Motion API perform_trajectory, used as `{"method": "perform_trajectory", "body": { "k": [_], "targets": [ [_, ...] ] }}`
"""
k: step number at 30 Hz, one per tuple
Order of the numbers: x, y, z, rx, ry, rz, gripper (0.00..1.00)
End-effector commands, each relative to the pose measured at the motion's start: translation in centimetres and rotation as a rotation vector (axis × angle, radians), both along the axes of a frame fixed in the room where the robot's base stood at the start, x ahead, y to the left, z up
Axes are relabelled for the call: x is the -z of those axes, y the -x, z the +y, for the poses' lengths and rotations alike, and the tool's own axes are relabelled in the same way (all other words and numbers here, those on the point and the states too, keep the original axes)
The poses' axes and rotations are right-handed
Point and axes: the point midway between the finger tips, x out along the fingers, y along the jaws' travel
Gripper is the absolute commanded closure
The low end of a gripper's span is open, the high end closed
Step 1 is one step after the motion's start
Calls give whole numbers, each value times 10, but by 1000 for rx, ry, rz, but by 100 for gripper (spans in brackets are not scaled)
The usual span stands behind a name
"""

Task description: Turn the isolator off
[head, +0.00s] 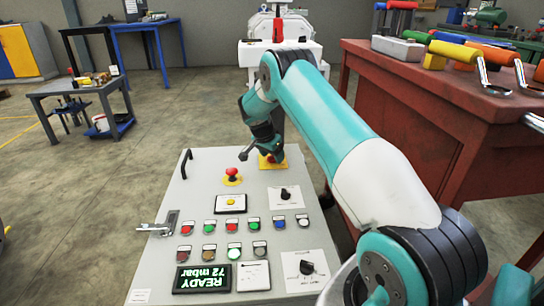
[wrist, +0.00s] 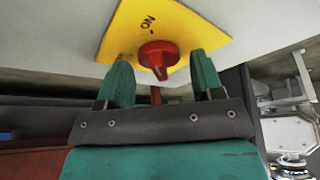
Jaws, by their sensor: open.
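The isolator is a red rotary knob (wrist: 157,53) on a yellow plate (wrist: 120,38) marked "ON", which reads upside down in the wrist view. In the head view the yellow plate (head: 298,159) lies at the far right corner of the grey panel, and my arm partly covers it. My gripper (wrist: 159,63) is open, its two green fingers apart with the knob's front between and just beyond their tips. I cannot tell whether either finger touches the knob. In the head view my gripper (head: 258,150) is over the plate, its fingertips hard to make out.
The grey control panel (head: 165,255) carries a red emergency button (head: 232,173), several coloured buttons, black selector knobs (head: 285,194) and a lit display (head: 203,278). A lever handle (head: 158,228) sticks out at its left edge. A red workbench (head: 430,110) stands close on the right.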

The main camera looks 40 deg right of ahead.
Motion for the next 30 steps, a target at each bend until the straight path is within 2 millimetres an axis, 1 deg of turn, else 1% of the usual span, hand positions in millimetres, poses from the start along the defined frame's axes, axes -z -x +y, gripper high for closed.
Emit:
{"method": "perform_trajectory", "body": {
  "k": [5,6,11,12,22,26,30],
  "targets": [
    [0,0,0,0,0,-1,39],
    [0,0,0,0,0,-1,42],
    [0,0,0,0,0,-1,78],
    [-1,0,0,0,0,0,81],
    [-2,0,0,-43,0,-1,81],
    [-3,1,0,-106,-1,1,81],
    [-4,1,0,-209,-1,1,81]
  ]
}}
